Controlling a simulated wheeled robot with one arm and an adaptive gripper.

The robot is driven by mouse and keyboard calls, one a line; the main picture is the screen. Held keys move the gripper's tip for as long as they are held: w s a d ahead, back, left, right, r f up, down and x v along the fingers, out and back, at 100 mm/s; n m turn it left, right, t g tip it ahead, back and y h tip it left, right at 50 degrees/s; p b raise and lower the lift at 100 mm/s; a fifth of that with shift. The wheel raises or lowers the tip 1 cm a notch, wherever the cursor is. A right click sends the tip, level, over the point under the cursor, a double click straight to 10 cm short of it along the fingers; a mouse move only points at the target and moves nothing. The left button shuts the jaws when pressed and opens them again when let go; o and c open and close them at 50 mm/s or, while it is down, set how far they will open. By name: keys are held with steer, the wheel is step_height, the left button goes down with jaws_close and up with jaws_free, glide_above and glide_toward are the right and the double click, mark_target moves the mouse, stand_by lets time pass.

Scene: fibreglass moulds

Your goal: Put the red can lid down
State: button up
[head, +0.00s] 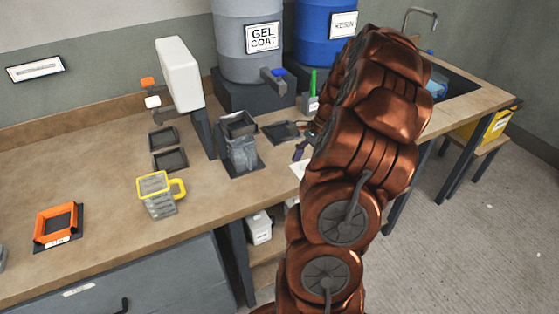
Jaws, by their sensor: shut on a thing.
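My copper-coloured arm rises across the right of the head view and bends over the bench. My gripper is hidden behind it. A small dark bluish piece shows at the arm's left edge, and I cannot tell what it is. No red can lid is visible in this view.
The bench (105,215) holds a yellow-handled jug (158,196), an orange frame (57,224), dark trays (170,159), a scale-like stand with a clear container (242,154) and a white tank (180,74). GEL COAT (248,30) and RESIN (325,30) drums stand behind. Bare wood lies front left.

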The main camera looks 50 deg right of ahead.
steer(key=p, duration=0.3)
glide_above(276, 174)
steer(key=d, duration=0.1)
steer(key=shift+s+d+f, duration=0.2)
steer(key=shift+s+f, duration=0.1)
steer(key=shift+f, duration=0.1)
steer(key=shift+f+p, duration=0.6)
steer(key=shift+f, duration=1.15)
steer(key=shift+f, duration=0.1)
steer(key=o, duration=1.1)
steer(key=shift+b+v, duration=2.2)
steer(key=shift+v, duration=3.9)
